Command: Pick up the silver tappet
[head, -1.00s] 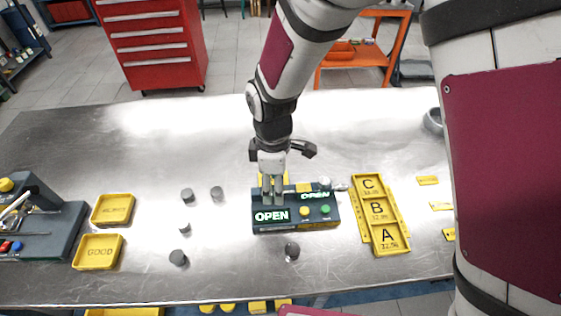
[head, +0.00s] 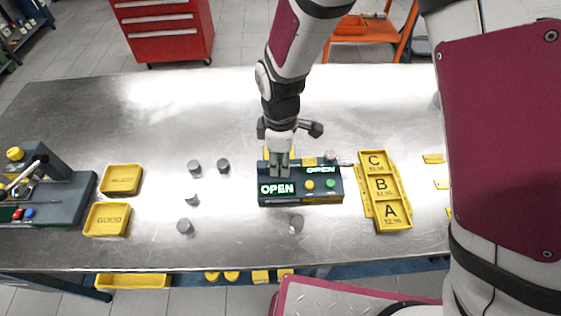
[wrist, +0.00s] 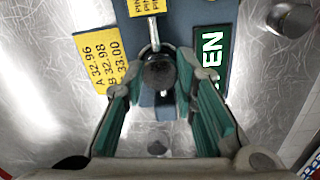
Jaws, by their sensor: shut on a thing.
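My gripper (head: 279,170) is at the left part of the dark gauge box (head: 330,198), behind its lit "OPEN" sign. In the wrist view, my gripper (wrist: 160,88) has its green-padded fingers shut on a dark, round-topped tappet (wrist: 159,73), beside a metal rod of the gauge. The head view hides the held tappet behind the fingers. Its shaded top makes its silver colour hard to tell. Several other grey tappets stand loose on the table, among them one at the left (head: 185,226) and one in front of the gauge (head: 296,223).
Yellow trays, one marked GOOD (head: 107,220), lie at the left. A yellow tray marked A, B and C (head: 391,215) lies right of the gauge. A grey fixture (head: 60,205) stands at the far left. The table behind the gauge is mostly clear.

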